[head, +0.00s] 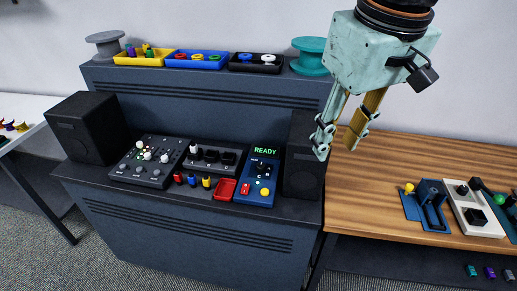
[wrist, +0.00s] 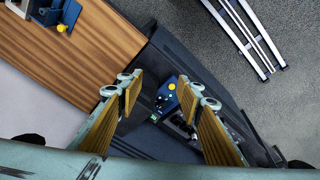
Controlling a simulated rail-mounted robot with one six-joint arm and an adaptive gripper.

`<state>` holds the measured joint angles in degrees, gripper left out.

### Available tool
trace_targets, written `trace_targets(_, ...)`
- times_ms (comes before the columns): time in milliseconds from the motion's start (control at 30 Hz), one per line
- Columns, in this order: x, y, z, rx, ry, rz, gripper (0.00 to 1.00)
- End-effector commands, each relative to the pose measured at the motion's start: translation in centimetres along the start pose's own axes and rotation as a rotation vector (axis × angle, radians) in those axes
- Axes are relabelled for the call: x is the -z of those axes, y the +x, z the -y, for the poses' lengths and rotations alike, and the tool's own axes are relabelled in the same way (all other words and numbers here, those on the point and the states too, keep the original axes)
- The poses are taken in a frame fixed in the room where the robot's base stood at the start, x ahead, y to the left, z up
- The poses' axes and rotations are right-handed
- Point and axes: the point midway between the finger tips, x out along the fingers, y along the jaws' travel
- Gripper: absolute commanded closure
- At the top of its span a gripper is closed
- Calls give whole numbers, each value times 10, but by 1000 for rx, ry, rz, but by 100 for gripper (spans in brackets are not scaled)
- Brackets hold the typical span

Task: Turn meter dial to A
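The blue meter (head: 253,193) stands at the right end of the console's desk, with a green READY display (head: 265,151) above it. Its black dial (head: 263,168) sits on the upper face; its pointer and letter marks are too small to read.
A black speaker (head: 302,166) stands right beside the meter. A mixer panel (head: 148,162), a socket box (head: 212,158), several coloured plugs and a red tray (head: 225,189) lie to the left. A wooden table (head: 384,160) with small devices is at the right.

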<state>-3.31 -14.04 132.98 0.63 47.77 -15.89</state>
Motion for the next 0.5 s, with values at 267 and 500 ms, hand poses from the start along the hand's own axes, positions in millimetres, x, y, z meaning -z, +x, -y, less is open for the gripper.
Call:
trace_targets(267, 41, 10, -3, 15, -83, 28, 67)
trace_targets(500, 74, 22, -6, 27, -155, 49, 67)
